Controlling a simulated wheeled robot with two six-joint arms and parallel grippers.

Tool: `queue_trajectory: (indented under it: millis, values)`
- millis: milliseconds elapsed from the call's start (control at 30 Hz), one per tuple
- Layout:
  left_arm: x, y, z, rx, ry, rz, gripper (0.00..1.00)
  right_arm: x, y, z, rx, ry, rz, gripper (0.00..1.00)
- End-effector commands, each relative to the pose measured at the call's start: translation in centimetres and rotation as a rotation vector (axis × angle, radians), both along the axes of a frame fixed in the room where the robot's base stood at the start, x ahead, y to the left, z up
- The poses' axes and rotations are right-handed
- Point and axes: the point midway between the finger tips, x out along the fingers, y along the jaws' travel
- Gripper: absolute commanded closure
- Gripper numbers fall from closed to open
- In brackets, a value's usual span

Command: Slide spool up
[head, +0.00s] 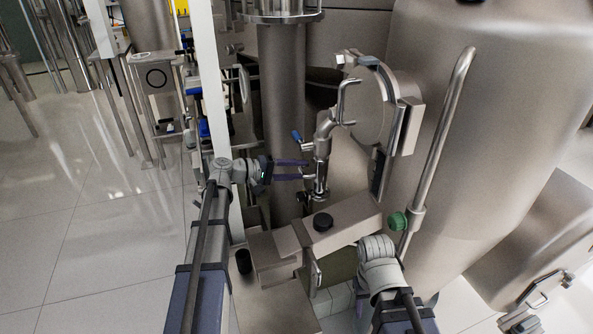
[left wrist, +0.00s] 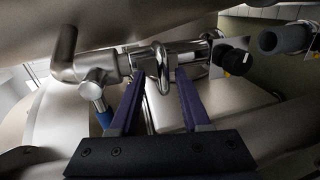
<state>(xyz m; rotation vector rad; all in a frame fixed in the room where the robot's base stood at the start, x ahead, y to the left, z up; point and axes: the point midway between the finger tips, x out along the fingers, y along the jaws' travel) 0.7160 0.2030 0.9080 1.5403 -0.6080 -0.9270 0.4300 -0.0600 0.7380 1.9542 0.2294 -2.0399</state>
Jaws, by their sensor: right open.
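The spool (head: 322,150) looks to be the upright shiny pipe piece with a bent top and a blue-tipped handle (head: 296,136). It also shows lying across the left wrist view (left wrist: 118,62), with a chrome ring (left wrist: 158,68) on it. My left gripper (head: 305,170) reaches the lower part of this pipe from the left. Its purple fingers (left wrist: 158,82) are spread apart, one on each side of the ring. I cannot tell whether they press on it.
A thick steel column (head: 282,100) stands behind my left gripper. A round hatch (head: 365,100) and a large tank (head: 500,140) stand to the right of the pipe. A metal box with a black knob (head: 322,222) and a green knob (head: 398,221) lie below. Open floor (head: 90,230) is at left.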

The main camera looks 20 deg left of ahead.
Motion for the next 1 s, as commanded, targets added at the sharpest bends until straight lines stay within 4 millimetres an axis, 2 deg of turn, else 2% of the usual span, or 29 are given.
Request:
queue_trajectory:
  millis: [267, 700, 1000]
  values:
    - [-0.4, 0.5, 0.2, 0.002, 0.001, 0.000, 0.53, 0.0, 0.0, 0.2, 0.000, 0.000, 0.000, 0.50]
    - [-3.9, 5.7, 1.6, 0.001, 0.000, 0.002, 0.53, 0.0, 0.0, 1.6, 0.000, 0.000, 0.000, 0.50]
    - [-4.3, 6.3, 1.7, 0.001, 0.001, -0.001, 0.53, 0.0, 0.0, 1.7, 0.000, 0.000, 0.000, 0.50]
